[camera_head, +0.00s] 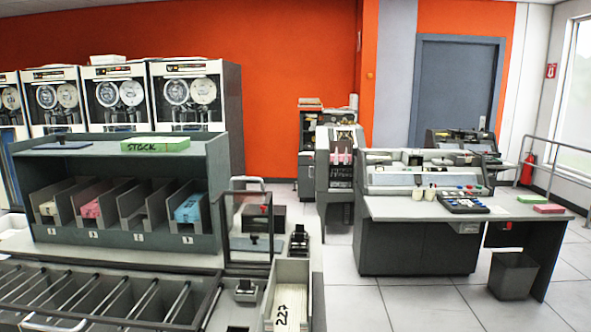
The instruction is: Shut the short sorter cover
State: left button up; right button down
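A card sorter (30,268) runs along the bottom left, with a row of slanted pockets and metal rods. A short dark-framed clear panel (232,214) stands upright at its right end, behind a small black fitting (246,289); it looks like the short cover, raised. A dark box with a red spot is seen through and beside it. A light tray (291,268) marked 227 is at the front, right of the fitting. Neither of my grippers is in view.
A grey rack (120,243) with several card bins stands on the left, a green STOCK box (155,145) on top. A small black device (299,240) sits right of the panel. A grey desk machine (420,208) and waste bin (513,275) stand beyond open floor.

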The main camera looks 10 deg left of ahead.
aim_at(229, 263)
jog(key=z, duration=0.05)
jog(key=k, duration=1.85)
jog(key=u, duration=0.75)
jog(key=i, duration=1.7)
